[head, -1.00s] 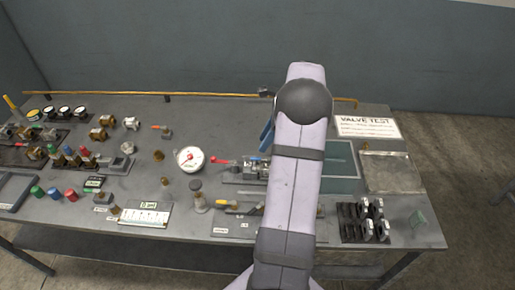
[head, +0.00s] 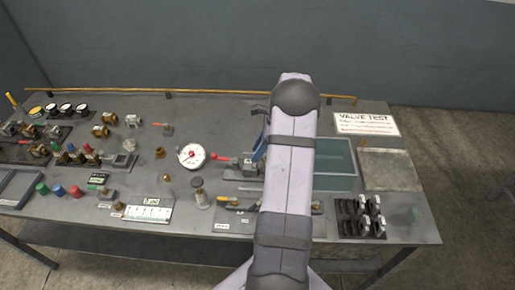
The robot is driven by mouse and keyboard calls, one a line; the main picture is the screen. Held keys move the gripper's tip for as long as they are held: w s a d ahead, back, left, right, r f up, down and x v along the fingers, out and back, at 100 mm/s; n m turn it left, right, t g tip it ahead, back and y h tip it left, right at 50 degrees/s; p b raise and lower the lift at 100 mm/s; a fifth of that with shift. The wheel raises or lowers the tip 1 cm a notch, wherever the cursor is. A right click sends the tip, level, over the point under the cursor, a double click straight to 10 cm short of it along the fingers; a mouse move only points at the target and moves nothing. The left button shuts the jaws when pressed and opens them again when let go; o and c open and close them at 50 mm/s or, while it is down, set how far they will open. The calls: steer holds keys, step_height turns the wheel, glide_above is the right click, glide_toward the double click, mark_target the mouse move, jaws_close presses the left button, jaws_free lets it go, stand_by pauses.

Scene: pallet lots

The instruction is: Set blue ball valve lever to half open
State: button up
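A red-handled valve (head: 222,157) sits on a small rack left of my arm, with grey valve bodies (head: 247,163) beside it. A blue slanted piece (head: 259,148) shows at the left edge of my arm, above these bodies. I cannot tell whether it is the blue ball valve lever or part of my gripper. My forearm covers the area to its right, so the lever's angle cannot be read. My gripper is mostly hidden behind the arm; its fingertips are not clearly seen, nor whether it touches anything.
A white dial gauge (head: 191,155) and a glass jar (head: 201,197) stand left of the arm. A teal-grey tray (head: 346,183) lies to its right, with a VALVE TEST sheet (head: 365,124) behind. Several black clamps (head: 372,207) stand at the front right. A yellow pipe (head: 120,92) edges the back.

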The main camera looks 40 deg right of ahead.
steer(key=shift+c, duration=0.5)
jaws_close()
steer(key=shift+n, duration=0.3)
steer(key=shift+s+a+n+g+y, duration=0.2)
steer(key=shift+s+n+g, duration=0.3)
steer(key=shift+n, duration=0.85)
steer(key=shift+s+a+n+g+y, duration=0.1)
steer(key=shift+s+n+g+y, duration=0.3)
steer(key=shift+n, duration=1)
steer(key=shift+s+a+n+g, duration=0.2)
steer(key=shift+n+g, duration=0.5)
steer(key=shift+n, duration=0.65)
steer(key=shift+s, duration=0.1)
steer(key=shift+o, duration=0.5)
jaws_free()
